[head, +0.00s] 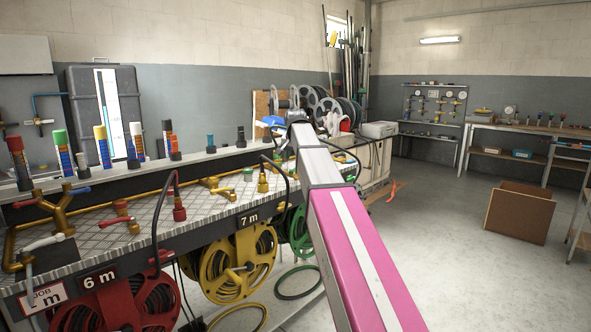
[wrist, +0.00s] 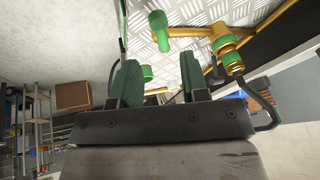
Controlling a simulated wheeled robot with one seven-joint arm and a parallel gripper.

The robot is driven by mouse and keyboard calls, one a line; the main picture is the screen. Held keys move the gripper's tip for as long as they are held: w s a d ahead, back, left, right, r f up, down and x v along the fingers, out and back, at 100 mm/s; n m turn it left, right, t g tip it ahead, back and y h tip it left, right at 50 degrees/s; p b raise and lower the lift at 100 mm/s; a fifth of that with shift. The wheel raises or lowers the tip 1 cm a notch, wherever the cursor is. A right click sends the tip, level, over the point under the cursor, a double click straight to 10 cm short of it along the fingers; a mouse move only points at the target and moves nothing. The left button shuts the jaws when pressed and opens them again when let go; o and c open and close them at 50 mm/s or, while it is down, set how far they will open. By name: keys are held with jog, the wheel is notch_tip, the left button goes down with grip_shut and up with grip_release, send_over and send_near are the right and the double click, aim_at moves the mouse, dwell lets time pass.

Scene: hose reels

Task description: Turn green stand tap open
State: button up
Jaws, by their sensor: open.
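In the wrist view, a brass fitting (wrist: 190,32) with green parts stands on the chequered plate beyond my fingers. One green end (wrist: 158,30) is at its left and a green collar (wrist: 225,44) at its right. A smaller green knob (wrist: 146,73) with brass beside it shows between my fingers, apart from both; I cannot tell which green part is the tap's handle. My gripper (wrist: 160,63) is open, its two green-faced fingers apart and empty. In the head view my own arm hides the gripper and that part of the bench.
A yellow reel (head: 240,264) and a green reel (head: 301,236) hang below. A black hose (head: 157,225) arches over the bench edge. A cardboard box (head: 519,213) stands on open floor.

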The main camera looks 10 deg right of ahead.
aim_at(293, 170)
jog(key=shift+x, duration=3.15)
grip_shut()
